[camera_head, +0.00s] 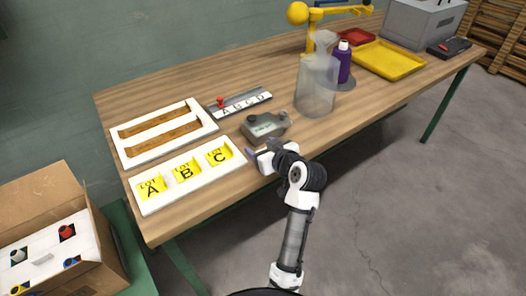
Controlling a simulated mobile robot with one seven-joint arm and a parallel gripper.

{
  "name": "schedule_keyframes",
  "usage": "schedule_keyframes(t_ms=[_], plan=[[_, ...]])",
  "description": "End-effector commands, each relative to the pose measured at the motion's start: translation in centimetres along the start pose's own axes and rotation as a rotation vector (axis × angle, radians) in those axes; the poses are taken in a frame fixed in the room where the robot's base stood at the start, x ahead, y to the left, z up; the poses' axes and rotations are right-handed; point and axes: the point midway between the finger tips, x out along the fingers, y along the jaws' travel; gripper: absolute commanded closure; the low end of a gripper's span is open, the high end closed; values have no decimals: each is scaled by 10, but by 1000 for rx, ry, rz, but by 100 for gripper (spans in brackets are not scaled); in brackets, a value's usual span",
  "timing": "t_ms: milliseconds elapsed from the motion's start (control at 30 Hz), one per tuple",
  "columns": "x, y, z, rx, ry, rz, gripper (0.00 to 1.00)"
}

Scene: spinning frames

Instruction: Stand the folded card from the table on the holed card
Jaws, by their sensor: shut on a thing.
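My gripper (261,156) is over the front edge of the table, right of the white tray marked A, B and C. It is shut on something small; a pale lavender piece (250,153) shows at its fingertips. This may be the folded card, but its shape is too small to tell. The holed card appears to be the white panel (19,273) inside the open cardboard box at lower left.
The lot tray (141,207), a slotted white tray (207,122), a grey device (262,126) and a clear jar (314,88) stand near my gripper. The cardboard box (107,250) has raised walls and flaps.

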Motion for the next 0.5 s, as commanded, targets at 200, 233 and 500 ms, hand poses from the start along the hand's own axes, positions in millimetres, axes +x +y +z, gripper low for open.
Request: schedule_keyframes(t_ms=[200,233,500], plan=[[8,0,19,1,-1,0,58],[8,0,19,0,-1,0,58],[9,0,22,0,0,0,58]])
